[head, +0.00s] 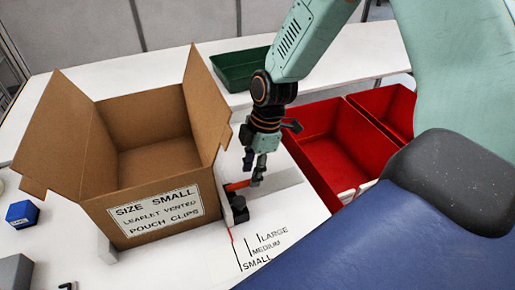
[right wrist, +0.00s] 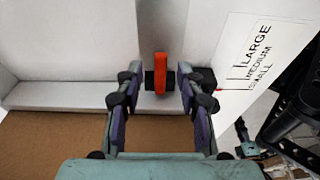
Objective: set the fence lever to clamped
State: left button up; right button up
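The fence lever (head: 238,185) is a short orange-red bar on a dark mount beside the cardboard box. In the right wrist view the lever (right wrist: 160,72) stands between the fingertips, with gaps visible on both sides. My right gripper (head: 256,172) reaches down from above, its fingertips close to the lever in the head view. The right wrist view shows the gripper (right wrist: 160,84) open, with two separate fingers. I cannot tell whether a finger touches the lever.
The open cardboard box (head: 155,215) stands just left of the lever. A printed size scale (head: 262,250) lies on the white table in front. Red bins (head: 340,155) are to the right and a green tray (head: 240,70) is behind. A blue block (head: 22,213) sits far left.

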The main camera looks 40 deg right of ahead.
jog(key=v, duration=0.9)
